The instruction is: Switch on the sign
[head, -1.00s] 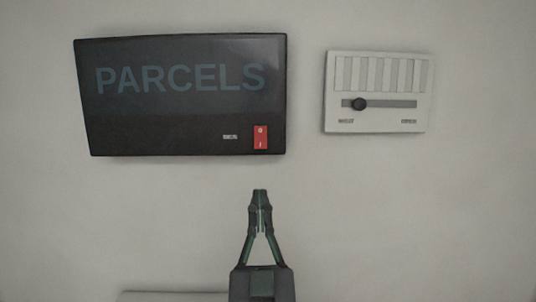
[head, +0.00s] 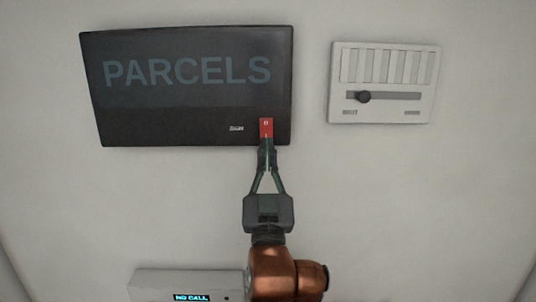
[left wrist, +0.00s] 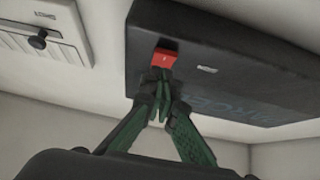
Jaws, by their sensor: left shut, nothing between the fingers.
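The dark sign (head: 190,85) hangs on the wall and reads PARCELS in dim, unlit letters; it also shows in the left wrist view (left wrist: 235,80). Its red rocker switch (head: 266,127) is at its lower right, marked 0 above and I below, and shows in the left wrist view (left wrist: 164,57). My left gripper (head: 266,143) is shut and empty, with its fingertips at the lower end of the switch. In the left wrist view the fingertips (left wrist: 161,78) are right by the switch; I cannot tell whether they touch it. My right gripper is not in view.
A pale vent panel (head: 385,113) with a dark slider knob (head: 363,97) at the left of its slot is on the wall to the right. A pale box (head: 150,284) with a display reading NO CALL is below. The wall between is clear.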

